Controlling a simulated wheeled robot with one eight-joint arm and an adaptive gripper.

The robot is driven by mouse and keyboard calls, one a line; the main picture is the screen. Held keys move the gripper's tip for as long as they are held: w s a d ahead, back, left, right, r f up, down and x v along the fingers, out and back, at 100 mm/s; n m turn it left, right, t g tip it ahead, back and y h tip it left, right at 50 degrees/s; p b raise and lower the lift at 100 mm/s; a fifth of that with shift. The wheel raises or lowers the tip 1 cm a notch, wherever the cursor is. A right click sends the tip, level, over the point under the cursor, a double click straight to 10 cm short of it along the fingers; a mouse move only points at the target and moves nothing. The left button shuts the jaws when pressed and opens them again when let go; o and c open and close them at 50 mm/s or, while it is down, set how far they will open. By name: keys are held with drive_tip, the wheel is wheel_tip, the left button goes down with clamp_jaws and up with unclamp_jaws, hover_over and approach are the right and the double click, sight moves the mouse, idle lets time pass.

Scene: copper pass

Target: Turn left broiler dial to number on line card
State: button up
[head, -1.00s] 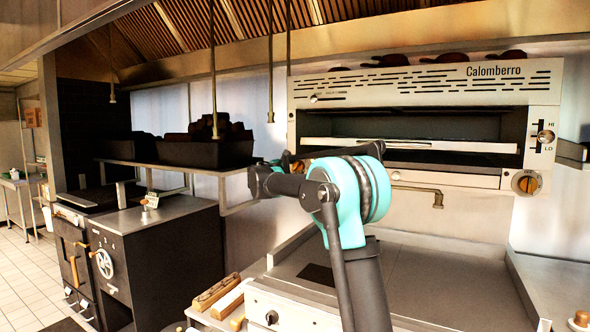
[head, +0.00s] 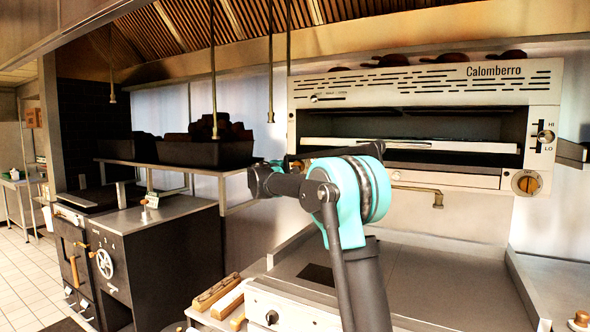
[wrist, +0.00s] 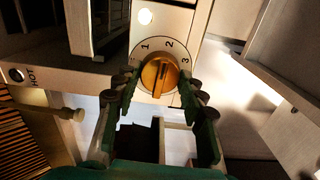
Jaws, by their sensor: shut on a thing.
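The left broiler dial (wrist: 158,78) is a round orange-brown knob on a pale plate marked 1, 2 and 3 in the wrist view. Its raised grip runs roughly up and down the picture, near the 2 at its top. My gripper (wrist: 160,88) is shut on the dial, one finger on each side. In the head view my arm hides this dial and my fingers. The broiler (head: 425,85) hangs on the back wall. A small white card (head: 152,200) stands on the left range; I cannot read it or tell whether it is the line card.
A similar right dial (head: 527,183) and a HI/LO slider (head: 545,137) are at the broiler's right end. A flat griddle (head: 430,270) lies below. A shelf with a black bin (head: 205,153) is left of my arm. Wooden blocks (head: 216,291) lie at the front.

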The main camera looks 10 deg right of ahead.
drive_tip(key=shift+m, duration=0.6)
drive_tip(key=o, duration=1.2)
drive_tip(key=shift+c, duration=0.2)
drive_tip(key=v, duration=1.2)
